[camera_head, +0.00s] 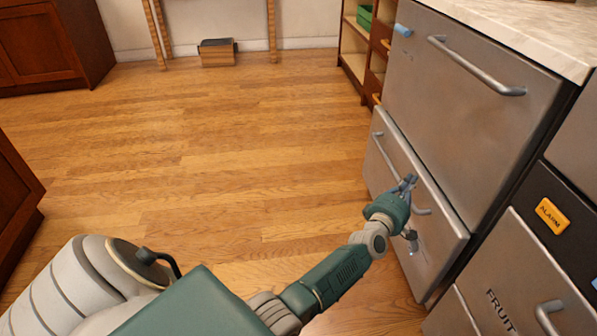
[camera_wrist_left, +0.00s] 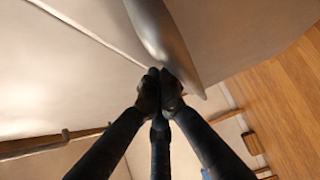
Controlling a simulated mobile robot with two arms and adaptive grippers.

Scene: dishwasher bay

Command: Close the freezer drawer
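The lower steel drawer (camera_head: 440,253), which I take to be the freezer drawer, stands out a little from the steel front above it. Its bar handle (camera_head: 384,146) runs along the front, partly hidden by my gripper. My left gripper (camera_head: 408,184) is at this handle, near its right part. In the left wrist view the fingertips (camera_wrist_left: 160,76) are together, right beside the metal handle (camera_wrist_left: 160,30). Whether they touch it I cannot tell. The drawer's inside is not visible. My right gripper is not in view.
A larger steel front (camera_head: 465,110) with its own handle (camera_head: 475,65) is above, under a pale countertop (camera_head: 545,30). A "FRUIT" drawer (camera_head: 525,280) and an orange ALARM label (camera_head: 552,215) are at right. The wooden floor (camera_head: 220,150) left of the drawer is clear.

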